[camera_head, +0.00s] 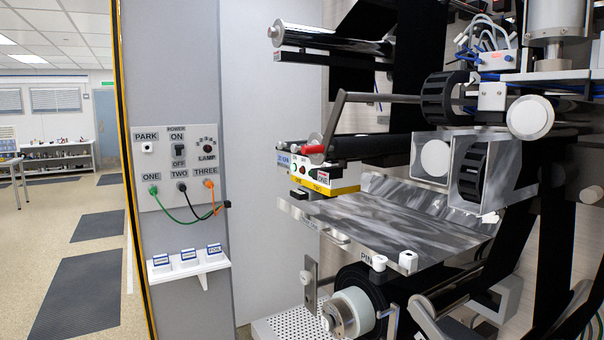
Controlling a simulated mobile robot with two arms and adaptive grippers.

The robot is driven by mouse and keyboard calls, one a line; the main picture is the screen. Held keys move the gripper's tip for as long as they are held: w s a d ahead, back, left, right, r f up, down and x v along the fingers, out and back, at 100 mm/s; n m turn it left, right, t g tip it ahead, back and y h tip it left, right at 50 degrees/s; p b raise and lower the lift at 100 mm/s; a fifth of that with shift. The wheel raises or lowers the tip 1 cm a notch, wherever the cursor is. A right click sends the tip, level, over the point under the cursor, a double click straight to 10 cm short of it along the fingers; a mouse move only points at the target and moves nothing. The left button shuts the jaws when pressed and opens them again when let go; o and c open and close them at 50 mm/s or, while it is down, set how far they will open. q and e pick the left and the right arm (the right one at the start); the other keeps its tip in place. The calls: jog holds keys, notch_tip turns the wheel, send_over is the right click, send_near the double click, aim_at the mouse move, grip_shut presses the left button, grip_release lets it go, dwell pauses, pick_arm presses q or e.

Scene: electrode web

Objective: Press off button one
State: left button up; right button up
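A small white and yellow button box (318,186) sits on the machine, above the back left of the metal plate. Neither of my grippers can be made out in this view, and nothing is seen touching the box.
A grey wall panel (150,172) at left carries a power switch (178,150), a lamp knob and sockets ONE, TWO, THREE with cables. A white shelf (205,267) holds small labelled blocks. The metal plate (385,222) is clear on top. Open floor lies far left.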

pick_arm(q)
jog(key=shift+s, duration=0.7)
jog(key=shift+c, duration=1.3)
jog(key=shift+s, duration=0.2)
jog(key=c, duration=0.5)
grip_shut()
jog(key=shift+w+d, duration=0.1)
jog(key=shift+w, duration=0.65)
jog(key=shift+s, duration=0.15)
